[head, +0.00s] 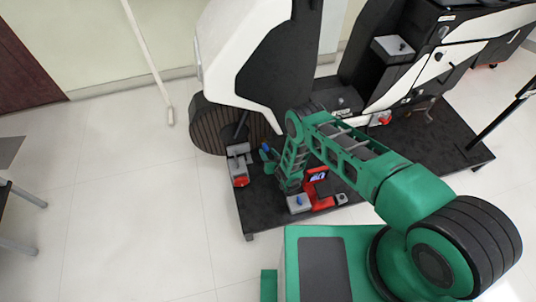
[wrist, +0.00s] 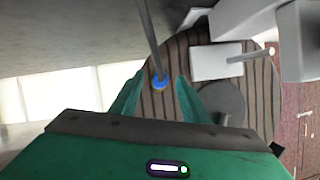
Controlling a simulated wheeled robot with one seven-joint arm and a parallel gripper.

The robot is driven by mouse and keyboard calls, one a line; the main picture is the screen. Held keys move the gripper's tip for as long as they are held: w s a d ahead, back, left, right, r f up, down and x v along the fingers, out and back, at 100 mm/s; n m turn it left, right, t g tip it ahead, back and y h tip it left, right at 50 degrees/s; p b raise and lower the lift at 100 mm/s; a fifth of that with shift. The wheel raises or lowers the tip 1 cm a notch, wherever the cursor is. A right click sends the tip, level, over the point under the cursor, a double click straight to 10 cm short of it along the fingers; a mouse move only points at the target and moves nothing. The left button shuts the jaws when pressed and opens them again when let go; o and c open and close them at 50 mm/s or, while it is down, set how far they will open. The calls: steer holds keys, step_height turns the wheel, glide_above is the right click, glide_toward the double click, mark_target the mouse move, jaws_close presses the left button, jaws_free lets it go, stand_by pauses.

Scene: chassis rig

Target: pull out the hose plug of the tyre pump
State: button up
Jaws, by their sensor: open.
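My gripper (wrist: 159,90) is open in the wrist view, with one green finger on each side of a small blue piece. This blue piece (wrist: 160,82), which looks like the hose plug, sits at the end of a thin grey rod or hose, in front of the ribbed wheel. Whether the fingers touch it cannot be told. In the head view my gripper (head: 271,163) is low beside the wheel, partly hidden by my arm, with a blue spot (head: 265,147) by it. The red tyre pump (head: 319,188) with a lit screen stands on the black platform, partly behind my arm.
The dark ribbed wheel (head: 215,128) and white body panel (head: 228,40) stand close behind. A grey block with a red base (head: 239,164) is left of my gripper. A grey box with a blue knob (head: 298,202) is by the pump. The floor to the left is mostly clear.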

jaws_close()
steer(key=shift+s, duration=0.1)
steer(key=shift+s+d+f, duration=0.1)
steer(key=shift+s+d, duration=0.15)
steer(key=shift+s, duration=0.5)
steer(key=shift+s+d+f, duration=0.15)
steer(key=shift+s+d, duration=0.05)
steer(key=shift+s, duration=0.55)
steer(key=shift+s+d+f, duration=0.1)
steer(key=shift+s+d, duration=0.15)
steer(key=shift+s, duration=0.5)
steer(key=shift+s, duration=0.1)
steer(key=shift+s+d+f, duration=0.1)
steer(key=shift+s+d, duration=0.15)
steer(key=shift+s, duration=0.5)
steer(key=shift+s+d+f, duration=0.15)
steer(key=shift+s+d, duration=0.05)
steer(key=shift+s, duration=0.6)
steer(key=shift+s+d+f, duration=0.1)
steer(key=shift+s+d, duration=0.15)
steer(key=shift+s, duration=0.5)
